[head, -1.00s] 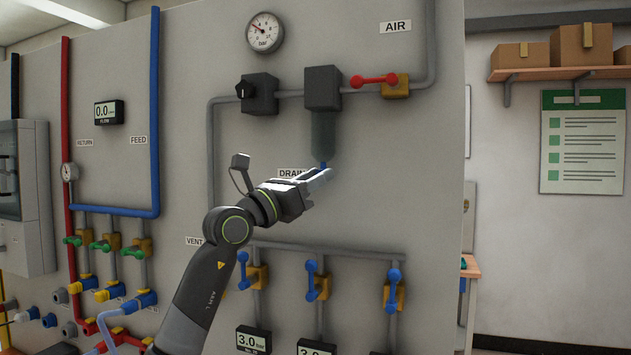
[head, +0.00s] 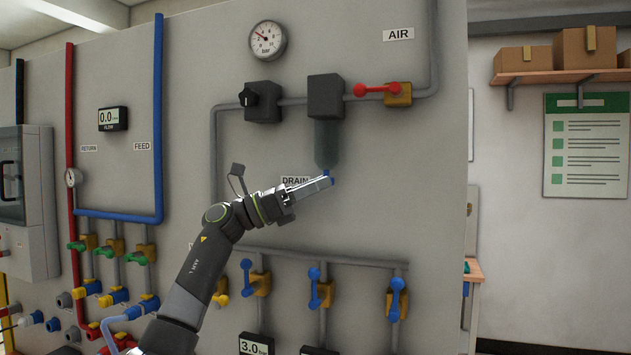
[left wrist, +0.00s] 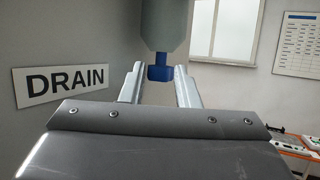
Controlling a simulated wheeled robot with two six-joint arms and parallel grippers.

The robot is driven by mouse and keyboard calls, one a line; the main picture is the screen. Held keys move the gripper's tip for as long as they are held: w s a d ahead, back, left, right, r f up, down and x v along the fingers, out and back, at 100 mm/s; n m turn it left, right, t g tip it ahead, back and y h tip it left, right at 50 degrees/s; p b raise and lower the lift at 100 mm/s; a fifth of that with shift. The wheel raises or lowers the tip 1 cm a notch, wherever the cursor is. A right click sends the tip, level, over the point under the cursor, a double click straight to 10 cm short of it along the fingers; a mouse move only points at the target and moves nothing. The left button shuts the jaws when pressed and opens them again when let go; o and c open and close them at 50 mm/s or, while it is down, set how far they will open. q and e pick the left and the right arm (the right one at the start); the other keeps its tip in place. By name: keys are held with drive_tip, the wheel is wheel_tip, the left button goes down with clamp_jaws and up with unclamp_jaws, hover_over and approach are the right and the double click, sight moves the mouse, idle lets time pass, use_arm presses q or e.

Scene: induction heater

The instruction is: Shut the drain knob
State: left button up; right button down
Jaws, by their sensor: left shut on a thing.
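The drain knob (left wrist: 160,72) is small and blue, under the grey filter bowl (left wrist: 163,25) in the left wrist view. In the head view the knob (head: 327,174) shows at the bottom of the bowl (head: 327,145), partly hidden by my fingers. My left gripper (head: 328,181) reaches in from the lower left. Its two fingers (left wrist: 160,85) are shut on the knob, one on each side. The DRAIN label (head: 295,181) is just left of the knob, partly covered by the gripper. My right gripper is in neither view.
A dark block (head: 326,96) above the bowl joins the grey air pipe. Several blue-handled valves (head: 318,288) sit below. The panel right of the bowl is clear.

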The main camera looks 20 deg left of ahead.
use_arm(q)
drive_tip(key=shift+w+m+g+h+p, duration=0.1)
drive_tip(key=shift+m+g+h+p, duration=0.25)
drive_tip(key=shift+g, duration=0.45)
drive_tip(key=shift+f, duration=0.1)
drive_tip(key=o, duration=0.7)
drive_tip(key=shift+o, duration=1.4)
drive_tip(key=shift+r, duration=0.2)
drive_tip(key=shift+a, duration=0.1)
